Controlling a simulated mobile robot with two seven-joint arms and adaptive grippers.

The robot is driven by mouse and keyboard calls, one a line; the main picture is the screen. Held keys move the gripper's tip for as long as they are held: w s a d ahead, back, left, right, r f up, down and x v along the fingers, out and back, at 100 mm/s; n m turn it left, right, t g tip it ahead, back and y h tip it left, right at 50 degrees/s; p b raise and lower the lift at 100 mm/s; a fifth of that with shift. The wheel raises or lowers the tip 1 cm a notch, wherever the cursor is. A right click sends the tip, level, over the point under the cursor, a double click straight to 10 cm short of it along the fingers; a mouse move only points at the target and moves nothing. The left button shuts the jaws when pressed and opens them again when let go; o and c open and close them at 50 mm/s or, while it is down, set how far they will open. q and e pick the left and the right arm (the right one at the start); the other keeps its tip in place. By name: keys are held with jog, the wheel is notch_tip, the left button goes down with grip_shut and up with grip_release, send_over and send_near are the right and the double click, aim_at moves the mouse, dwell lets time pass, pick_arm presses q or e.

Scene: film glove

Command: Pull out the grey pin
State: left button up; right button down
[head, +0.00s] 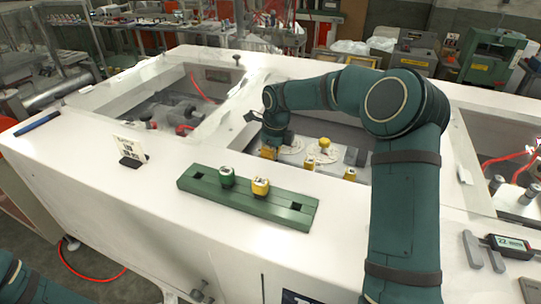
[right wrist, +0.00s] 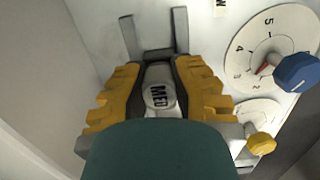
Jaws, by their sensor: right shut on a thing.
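The grey pin (right wrist: 160,92), its pale top marked "MED", shows in the right wrist view between the yellow finger pads of my right gripper (right wrist: 157,85). The gripper is shut on it. The pin's lower part is hidden, so I cannot tell how far it sits in its socket. In the head view my right gripper (head: 268,152) is down in the middle recess, and the pin is hidden there. My left gripper is not in view; only part of my left arm shows at the lower left.
A green rack (head: 290,213) on the white top holds a green pin (head: 227,176) and a yellow pin (head: 260,187), with empty square holes. Beside the gripper are a numbered dial (right wrist: 240,50), a blue knob (right wrist: 298,73) and a yellow knob (right wrist: 261,144). A card (head: 131,152) stands at left.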

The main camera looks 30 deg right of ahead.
jog(key=shift+w+r, duration=0.1)
jog(key=shift+r, duration=0.3)
jog(key=shift+f+b, duration=0.3)
jog(key=shift+f, duration=0.15)
jog(key=c, duration=1.6)
grip_release()
jog(key=shift+f, duration=0.1)
grip_shut()
